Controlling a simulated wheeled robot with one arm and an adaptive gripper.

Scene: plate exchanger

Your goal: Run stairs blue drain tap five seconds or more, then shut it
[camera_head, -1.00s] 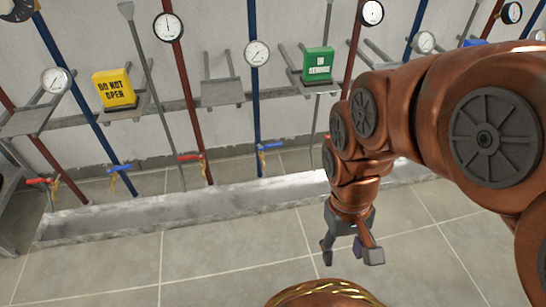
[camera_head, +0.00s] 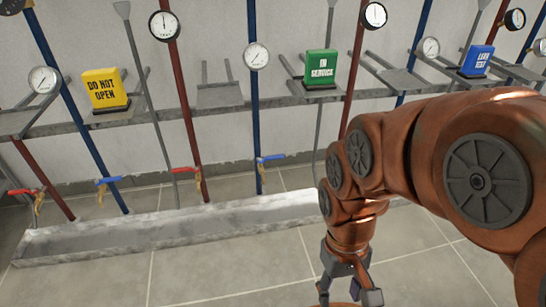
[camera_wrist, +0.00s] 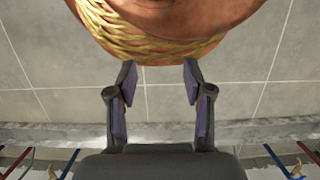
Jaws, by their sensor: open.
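Two blue-handled taps show in the head view. One tap (camera_head: 108,181) is on the left blue pipe, the other (camera_head: 270,158) on the middle blue pipe. Both handles look roughly sideways across their pipes. I see no marking that says which is the stairs tap. My gripper (camera_head: 347,298) is low at the bottom edge, pointing down, right of and nearer than the taps, touching nothing. In the wrist view my gripper (camera_wrist: 158,74) is open and empty above the floor.
Red-handled taps (camera_head: 185,169) sit beside the blue ones. A long stone trough (camera_head: 130,238) lies on the floor below the taps. Above, a shelf carries a yellow DO NOT OPEN sign (camera_head: 104,90) and a green IN SERVICE sign (camera_head: 321,70).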

